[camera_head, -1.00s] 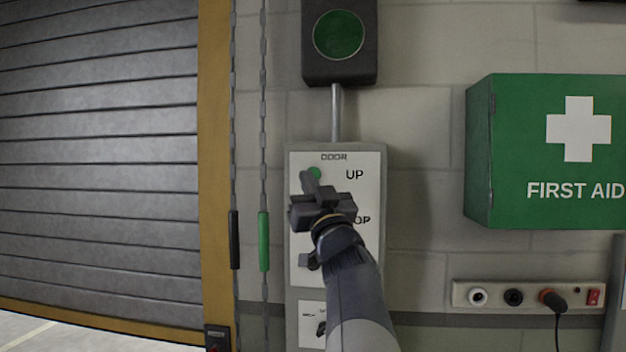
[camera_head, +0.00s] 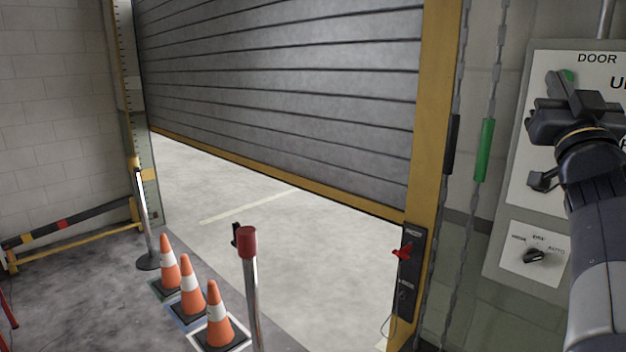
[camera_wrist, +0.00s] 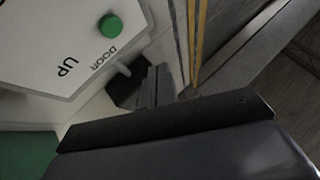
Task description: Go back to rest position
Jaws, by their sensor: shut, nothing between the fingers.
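My gripper (camera_head: 556,88) is at the right of the head view, in front of the door control panel (camera_head: 519,190). Its fingers are shut with nothing between them, and their tip overlaps the green UP button (camera_head: 567,75) in that view. In the wrist view the green button (camera_wrist: 110,26) shows whole, apart from my gripper (camera_wrist: 153,88). The roller door (camera_head: 290,80) is partly raised, with a pale floor showing beneath it.
Several orange cones (camera_head: 190,287) stand at the lower middle, beside a red-topped post (camera_head: 248,245). A barrier rail (camera_head: 70,220) is at the left. Chains with a green grip (camera_head: 484,150) hang by the yellow door frame (camera_head: 437,120). A selector knob (camera_head: 534,256) is below.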

